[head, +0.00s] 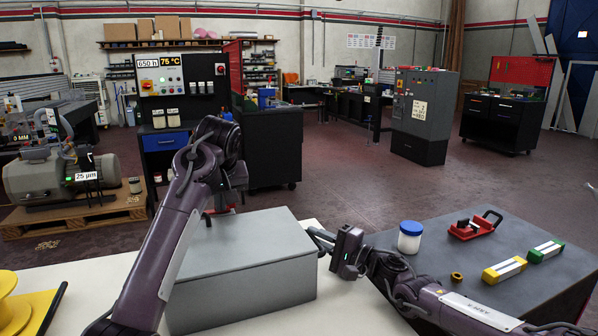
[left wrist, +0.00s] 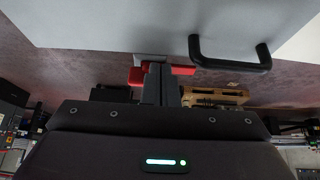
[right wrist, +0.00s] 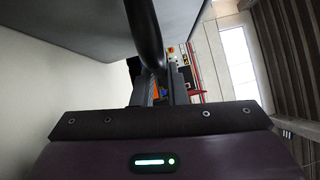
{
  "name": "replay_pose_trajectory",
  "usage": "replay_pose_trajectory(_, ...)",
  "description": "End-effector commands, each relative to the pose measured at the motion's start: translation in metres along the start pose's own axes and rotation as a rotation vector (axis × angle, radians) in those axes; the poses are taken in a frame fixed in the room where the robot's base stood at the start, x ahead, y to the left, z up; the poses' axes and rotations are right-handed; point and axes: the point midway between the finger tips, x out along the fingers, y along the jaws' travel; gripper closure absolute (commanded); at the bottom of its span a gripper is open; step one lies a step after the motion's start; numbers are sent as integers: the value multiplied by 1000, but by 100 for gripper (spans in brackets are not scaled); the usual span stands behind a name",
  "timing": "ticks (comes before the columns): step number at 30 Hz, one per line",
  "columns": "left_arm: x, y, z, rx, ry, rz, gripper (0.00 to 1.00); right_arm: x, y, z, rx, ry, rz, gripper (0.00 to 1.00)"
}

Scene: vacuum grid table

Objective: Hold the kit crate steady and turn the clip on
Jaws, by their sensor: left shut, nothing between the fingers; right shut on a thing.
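The kit crate (head: 240,247) is a closed grey box on the pale table. It also fills the top of the left wrist view (left wrist: 100,20), where a black handle (left wrist: 230,54) shows on its wall. A red clip (left wrist: 182,70) with a grey plate lies just beyond my left fingers. My left gripper (left wrist: 160,84) is shut and empty, its fingers overlapping the clip in view; contact is unclear. In the head view it hangs at the crate's far edge, partly hidden. My right gripper (right wrist: 157,88) is shut on a black crate handle (right wrist: 145,35), at the crate's right side.
A dark table (head: 485,235) at the right holds a white jar with a blue lid (head: 410,237), a red tool (head: 475,225), and yellow (head: 504,269) and green-ended (head: 545,251) blocks. A yellow spool (head: 12,305) stands at the left. Pale table is free left of the crate.

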Motion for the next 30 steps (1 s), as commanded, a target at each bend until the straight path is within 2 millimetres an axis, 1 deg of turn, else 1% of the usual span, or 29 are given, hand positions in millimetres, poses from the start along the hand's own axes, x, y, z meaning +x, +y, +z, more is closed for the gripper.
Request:
replay_pose_trajectory(14,0,1,0,0,0,0,100,0,1,0,0,0,2,100)
replay_pose_trajectory(30,-2,16,2,1,0,0,100,0,1,0,0,0,1,100)
